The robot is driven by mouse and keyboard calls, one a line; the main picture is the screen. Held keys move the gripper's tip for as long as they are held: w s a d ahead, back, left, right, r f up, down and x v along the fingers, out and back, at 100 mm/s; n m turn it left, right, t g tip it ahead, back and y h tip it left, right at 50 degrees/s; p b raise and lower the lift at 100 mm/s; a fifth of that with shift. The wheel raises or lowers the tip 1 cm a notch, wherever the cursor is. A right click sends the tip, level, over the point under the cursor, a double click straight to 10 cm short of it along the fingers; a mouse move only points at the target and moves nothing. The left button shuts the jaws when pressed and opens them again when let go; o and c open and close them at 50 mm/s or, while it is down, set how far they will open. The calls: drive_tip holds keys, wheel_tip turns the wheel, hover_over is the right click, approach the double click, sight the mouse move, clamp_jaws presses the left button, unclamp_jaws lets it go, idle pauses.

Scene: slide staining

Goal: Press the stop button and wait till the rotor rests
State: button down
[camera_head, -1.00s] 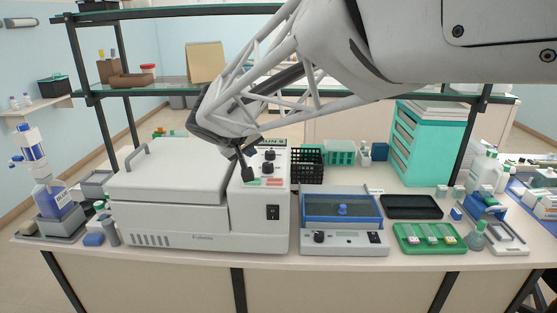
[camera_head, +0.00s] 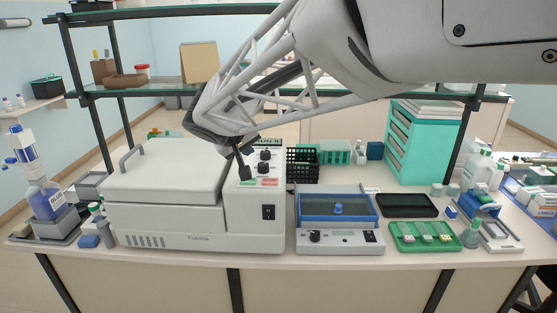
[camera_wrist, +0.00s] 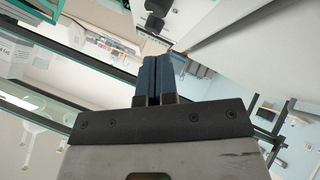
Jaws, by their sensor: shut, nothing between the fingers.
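The white centrifuge (camera_head: 165,215) stands on the left half of the bench with its lid down. Its control panel at the right has two dark knobs, a green button (camera_head: 249,183) and a red button (camera_head: 270,182), with a dark switch (camera_head: 268,212) on the front below. No button's label is readable. My gripper (camera_head: 245,177) is shut and empty, pointing down just at or above the green button, left of the red one. Contact cannot be told. In the wrist view its blue fingers (camera_wrist: 162,62) are together, with the knobs (camera_wrist: 155,22) beyond. The rotor is hidden under the lid.
A blue-lidded device (camera_head: 340,240) stands close to the right of the centrifuge. A black basket (camera_head: 303,166) is behind it. A green tray (camera_head: 425,237) and a dark tray (camera_head: 407,205) lie further right. A glass shelf (camera_head: 150,88) spans above the bench.

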wheel_tip(320, 180, up, 4)
drive_tip(key=f, duration=0.1)
hover_over(268, 180)
drive_tip(key=shift+s+r, duration=0.1)
drive_tip(key=shift+r, duration=0.15)
drive_tip(key=shift+f, duration=5.2)
drive_tip(key=shift+r, duration=0.25)
idle(0.3)
drive_tip(key=shift+r, duration=3.05)
